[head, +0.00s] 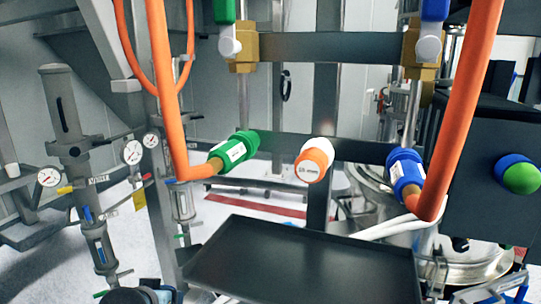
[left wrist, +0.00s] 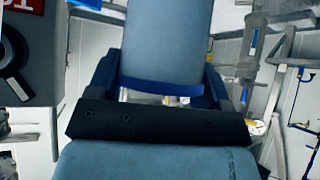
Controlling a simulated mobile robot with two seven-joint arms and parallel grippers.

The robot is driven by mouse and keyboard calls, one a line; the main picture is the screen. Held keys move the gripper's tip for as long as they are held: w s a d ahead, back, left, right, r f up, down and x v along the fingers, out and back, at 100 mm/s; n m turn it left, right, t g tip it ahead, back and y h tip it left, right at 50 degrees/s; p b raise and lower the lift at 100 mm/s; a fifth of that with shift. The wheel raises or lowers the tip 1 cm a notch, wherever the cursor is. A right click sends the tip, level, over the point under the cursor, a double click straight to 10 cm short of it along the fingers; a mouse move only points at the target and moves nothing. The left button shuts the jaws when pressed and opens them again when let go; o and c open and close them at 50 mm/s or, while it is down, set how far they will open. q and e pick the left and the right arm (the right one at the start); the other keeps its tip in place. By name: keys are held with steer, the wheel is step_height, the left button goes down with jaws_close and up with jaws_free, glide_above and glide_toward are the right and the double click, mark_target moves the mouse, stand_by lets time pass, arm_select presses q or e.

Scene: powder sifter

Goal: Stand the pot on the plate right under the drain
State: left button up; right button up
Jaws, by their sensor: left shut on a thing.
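The plate (head: 300,258) is a flat black tray with a low rim, at the bottom middle of the head view, and it is bare. Above its far side, a white fitting with an orange ring (head: 314,160) faces me; it may be the drain, but I cannot be sure. In the left wrist view my left gripper (left wrist: 160,82) has dark fingers on both sides of a smooth blue-grey thing, which I take for the pot (left wrist: 168,40). The gripper is shut on it. The pot's full shape is cut off. My right gripper is not in view.
Orange hoses run down to a green coupling (head: 236,148) and a blue coupling (head: 406,172) either side of the fitting. A metal drum (head: 470,262) stands right of the plate. Gauges and pipework (head: 90,170) stand at left. A dark panel (head: 500,150) is at right.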

arm_select(q)
steer(key=s+r+p, duration=0.4)
steer(key=r+p, duration=0.5)
steer(key=s+r+p, duration=0.3)
steer(key=r+p, duration=0.6)
steer(key=shift+s+r+p, duration=0.15)
steer(key=shift+s+p, duration=0.2)
steer(key=shift+p, duration=0.05)
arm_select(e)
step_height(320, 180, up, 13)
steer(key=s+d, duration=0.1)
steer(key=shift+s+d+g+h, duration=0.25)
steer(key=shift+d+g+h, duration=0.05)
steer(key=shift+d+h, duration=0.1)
